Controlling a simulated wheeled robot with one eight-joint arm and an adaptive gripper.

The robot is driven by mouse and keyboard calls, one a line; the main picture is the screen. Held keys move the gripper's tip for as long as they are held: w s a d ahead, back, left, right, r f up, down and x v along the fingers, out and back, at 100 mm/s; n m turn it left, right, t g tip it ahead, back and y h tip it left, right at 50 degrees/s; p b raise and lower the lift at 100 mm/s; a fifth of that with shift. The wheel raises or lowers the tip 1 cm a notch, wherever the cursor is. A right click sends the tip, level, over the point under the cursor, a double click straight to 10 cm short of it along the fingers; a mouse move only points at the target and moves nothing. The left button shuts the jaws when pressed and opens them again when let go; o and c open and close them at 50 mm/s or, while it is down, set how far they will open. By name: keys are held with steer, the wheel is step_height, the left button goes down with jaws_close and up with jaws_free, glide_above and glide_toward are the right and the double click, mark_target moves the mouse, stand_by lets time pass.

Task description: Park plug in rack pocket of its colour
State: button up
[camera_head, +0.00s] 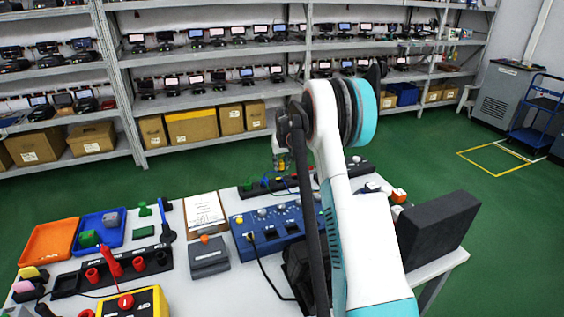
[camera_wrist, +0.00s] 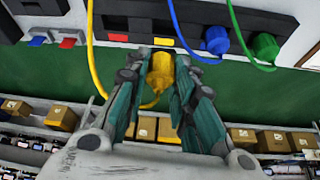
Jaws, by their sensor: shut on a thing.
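My gripper (camera_wrist: 161,66) is shut on a yellow plug (camera_wrist: 160,76), seen in the wrist view with a finger on either side. A yellow cable (camera_wrist: 91,50) loops from the plug. The dark rack (camera_wrist: 200,18) lies just past the fingertips. It carries a yellow label (camera_wrist: 163,41) beyond the held plug and a red label (camera_wrist: 118,37) to its left. A blue plug (camera_wrist: 215,40) and a green plug (camera_wrist: 265,47) stand at the rack to the right. In the head view the rack (camera_head: 300,181) is at the table's far edge, and my arm hides part of it.
A blue control box (camera_head: 270,226), a grey box (camera_head: 208,257) and a clipboard (camera_head: 204,209) sit near the rack on the table. Orange (camera_head: 38,262) and blue (camera_head: 117,239) trays stand left. A dark block (camera_head: 440,235) stands right. Green floor lies beyond the table.

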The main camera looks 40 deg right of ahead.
steer(key=shift+f+b, duration=1)
steer(key=shift+f, duration=1.1)
steer(key=shift+f+b, duration=0.7)
steer(key=shift+f, duration=0.4)
steer(key=o, duration=1.1)
steer(key=v, duration=1.2)
steer(key=shift+s, duration=0.1)
